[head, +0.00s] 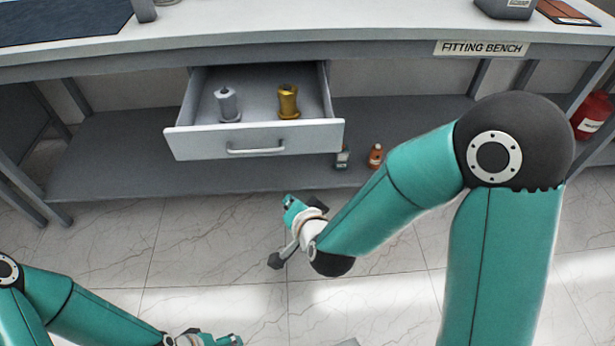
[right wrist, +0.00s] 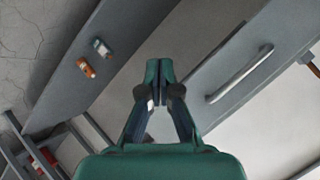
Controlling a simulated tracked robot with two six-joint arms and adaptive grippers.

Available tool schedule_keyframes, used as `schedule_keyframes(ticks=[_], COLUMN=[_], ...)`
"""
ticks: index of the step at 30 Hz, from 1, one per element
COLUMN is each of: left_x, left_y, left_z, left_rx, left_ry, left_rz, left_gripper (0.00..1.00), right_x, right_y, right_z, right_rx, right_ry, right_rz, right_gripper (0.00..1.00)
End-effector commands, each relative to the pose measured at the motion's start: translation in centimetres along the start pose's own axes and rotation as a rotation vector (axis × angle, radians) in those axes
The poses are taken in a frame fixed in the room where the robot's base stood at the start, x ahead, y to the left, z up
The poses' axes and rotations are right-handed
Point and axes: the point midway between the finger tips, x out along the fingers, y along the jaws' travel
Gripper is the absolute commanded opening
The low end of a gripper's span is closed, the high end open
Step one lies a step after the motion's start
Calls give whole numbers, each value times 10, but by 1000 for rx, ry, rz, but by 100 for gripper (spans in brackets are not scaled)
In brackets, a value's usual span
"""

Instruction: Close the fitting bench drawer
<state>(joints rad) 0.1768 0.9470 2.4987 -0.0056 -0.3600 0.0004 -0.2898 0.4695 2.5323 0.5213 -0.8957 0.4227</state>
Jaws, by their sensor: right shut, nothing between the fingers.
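The fitting bench drawer (head: 185,143) is pulled out, its grey front standing forward of the bench. Its bar handle (head: 257,150) also shows in the right wrist view (right wrist: 240,75). A silver bushing (head: 228,104) and a gold bushing (head: 288,102) stand upright inside. My right gripper (head: 293,203) is below and slightly right of the handle in the head view. In the right wrist view its fingers (right wrist: 158,72) are together and empty, left of the handle and apart from it. My left gripper (head: 222,341) is at the bottom edge, partly cut off; its fingers cannot be made out.
The fitting bench (head: 390,40) has a lower shelf (head: 110,160) under the drawer. A red container (head: 591,115) is at the far right. The tiled floor in front is clear.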

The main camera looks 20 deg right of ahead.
Motion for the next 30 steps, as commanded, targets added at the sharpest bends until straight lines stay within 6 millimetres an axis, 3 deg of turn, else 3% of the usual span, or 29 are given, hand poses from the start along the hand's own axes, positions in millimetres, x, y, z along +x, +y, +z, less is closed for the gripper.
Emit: schedule_keyframes(ticks=[1,3,9,13,20,30], left_x=[40,65,128,153,163,128], left_y=[-14,-24,-46,-55,-59,-46], left_z=[0,0,-1,-1,-1,-1], left_rx=[0,0,0,0,0,0], left_ry=[0,0,0,0,1,1], left_rz=[0,0,0,0,0,0], left_gripper=[78,78,78,78,78,78], right_x=[8,1,-34,-56,-73,-54], right_y=[2,-8,-14,-9,-4,-15], right_z=[5,-4,-24,-32,-41,-63], right_rx=[63,166,461,606,719,716], right_ry=[69,162,363,436,487,494], right_rz=[-58,-130,-318,-399,-453,-448], right_gripper=[0,0,0,0,0,0])
